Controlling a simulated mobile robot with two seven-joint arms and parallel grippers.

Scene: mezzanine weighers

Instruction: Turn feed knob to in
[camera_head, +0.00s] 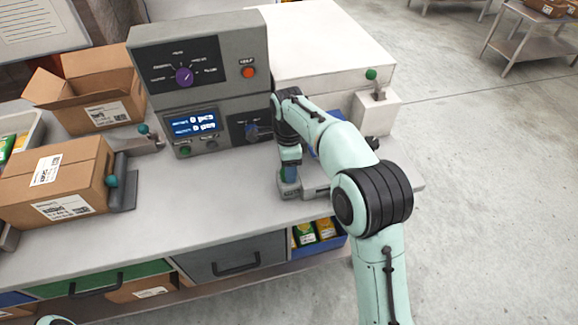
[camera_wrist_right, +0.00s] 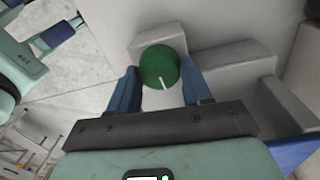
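A round green knob (camera_wrist_right: 159,67) with a white pointer line stands on a pale block in the wrist view. My right gripper (camera_wrist_right: 158,70) has its blue fingers on either side of this knob, with no clear gap showing, so it looks shut on it. I cannot read a feed label. My left gripper is out of view.
A red button (camera_head: 249,72) and a lit display (camera_head: 193,123) are on the console. Cardboard boxes (camera_head: 50,188) stand on the left of the bench. Open floor lies to the right.

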